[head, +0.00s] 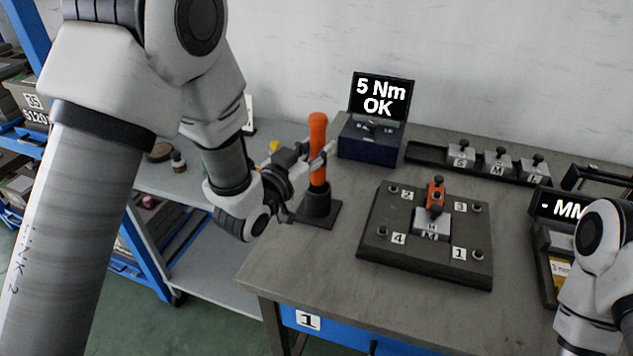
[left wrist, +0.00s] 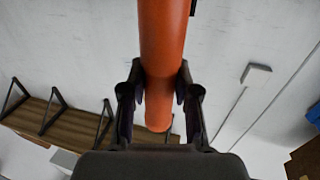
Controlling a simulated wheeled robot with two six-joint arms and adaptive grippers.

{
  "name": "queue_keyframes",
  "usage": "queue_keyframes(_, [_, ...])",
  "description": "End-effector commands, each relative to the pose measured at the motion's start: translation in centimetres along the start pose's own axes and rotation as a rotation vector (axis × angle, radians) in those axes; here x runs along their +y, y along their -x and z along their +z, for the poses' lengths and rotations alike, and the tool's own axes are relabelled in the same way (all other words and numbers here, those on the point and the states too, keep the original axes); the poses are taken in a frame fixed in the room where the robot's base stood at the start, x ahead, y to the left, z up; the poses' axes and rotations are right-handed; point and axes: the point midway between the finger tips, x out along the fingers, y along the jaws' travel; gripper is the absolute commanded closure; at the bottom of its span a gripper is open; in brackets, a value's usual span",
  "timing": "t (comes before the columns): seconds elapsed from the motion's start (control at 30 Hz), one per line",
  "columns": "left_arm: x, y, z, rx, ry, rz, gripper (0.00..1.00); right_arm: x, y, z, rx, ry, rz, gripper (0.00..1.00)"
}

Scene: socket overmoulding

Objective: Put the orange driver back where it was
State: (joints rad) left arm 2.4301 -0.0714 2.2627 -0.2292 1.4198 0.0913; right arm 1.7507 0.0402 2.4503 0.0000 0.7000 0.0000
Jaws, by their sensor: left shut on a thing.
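The orange driver (head: 318,136) stands upright at the table's left edge. Its lower end is at the dark cup of a black stand (head: 318,213); I cannot tell how deep it sits. My left gripper (head: 322,160) is shut on the driver's handle from the left, above the stand. In the left wrist view the orange driver (left wrist: 163,60) runs between the two fingers of the left gripper (left wrist: 160,95). Part of my right arm shows at the lower right edge of the head view; its gripper is out of the picture.
A torque display (head: 381,97) reading "5 Nm OK" stands just behind the stand. A dark plate (head: 380,240) with numbered bolts and an orange-topped M block (head: 434,215) lies to the right. A black tray (head: 425,155) with S, M and L blocks is at the back.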

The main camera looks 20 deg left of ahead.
Motion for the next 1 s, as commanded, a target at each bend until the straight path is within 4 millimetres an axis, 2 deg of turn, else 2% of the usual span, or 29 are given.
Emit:
queue_keyframes(0.27, [0.0,-0.1,4.4,0.002,0.000,0.000,1.00,0.0,-0.2,0.0,0.000,0.000,0.000,0.60])
queue_keyframes(0.63, [0.0,0.0,5.0,0.005,0.000,-0.001,1.00,0.0,-0.7,0.0,0.000,0.000,0.000,0.60])
queue_keyframes(0.67, [0.0,0.0,5.0,0.003,0.000,-0.001,0.66,0.0,-0.6,0.0,-0.001,0.000,0.000,0.60])
queue_keyframes(0.7, [0.0,0.0,4.9,0.003,0.000,-0.001,0.52,0.0,-0.5,0.0,-0.001,0.000,0.000,0.60])
queue_keyframes(0.73, [0.0,0.0,4.9,0.003,0.000,-0.001,0.44,0.0,-0.5,0.0,-0.001,0.000,0.000,0.60])
queue_keyframes(1.0, [0.0,0.0,4.9,0.003,0.000,-0.001,0.44,0.0,-0.5,0.0,0.000,0.000,0.000,0.60])
